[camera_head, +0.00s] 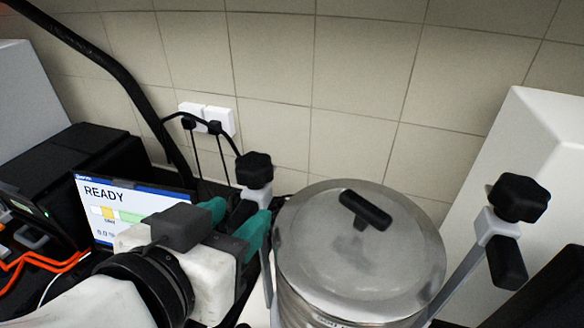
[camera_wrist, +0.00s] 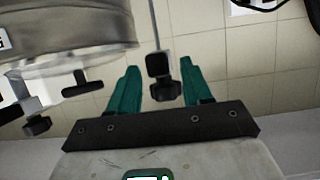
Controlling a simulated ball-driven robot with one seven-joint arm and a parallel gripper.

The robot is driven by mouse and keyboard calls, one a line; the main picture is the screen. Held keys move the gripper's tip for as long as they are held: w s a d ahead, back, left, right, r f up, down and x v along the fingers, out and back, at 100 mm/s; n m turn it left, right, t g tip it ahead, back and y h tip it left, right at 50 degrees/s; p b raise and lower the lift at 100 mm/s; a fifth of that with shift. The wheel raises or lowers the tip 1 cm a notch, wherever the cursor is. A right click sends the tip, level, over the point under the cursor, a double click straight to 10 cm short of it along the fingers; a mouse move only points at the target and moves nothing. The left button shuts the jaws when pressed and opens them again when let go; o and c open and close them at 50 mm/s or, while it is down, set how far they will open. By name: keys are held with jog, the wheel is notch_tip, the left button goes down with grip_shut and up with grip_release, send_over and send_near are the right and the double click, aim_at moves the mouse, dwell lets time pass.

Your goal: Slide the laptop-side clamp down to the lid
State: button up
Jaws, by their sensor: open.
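The laptop-side clamp (camera_head: 254,170) has a black knob, a grey block and a black pad, and sits on a thin upright rod left of the sieve stack. It stands above the level of the metal lid (camera_head: 330,245), which has a black handle (camera_head: 366,210). My gripper (camera_head: 238,213) is open, with its teal fingers on either side of the clamp's lower black part. In the wrist view the clamp (camera_wrist: 163,80) shows between the spread fingers (camera_wrist: 158,68). I cannot tell whether either finger touches it.
The other clamp (camera_head: 518,200) stands raised on its rod right of the lid. The laptop (camera_head: 130,205) shows READY behind my gripper. Black cables and white wall sockets (camera_head: 208,118) are at the back. A white box (camera_head: 500,150) stands at the right.

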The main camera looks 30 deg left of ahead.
jog(key=shift+x, duration=0.85)
grip_shut()
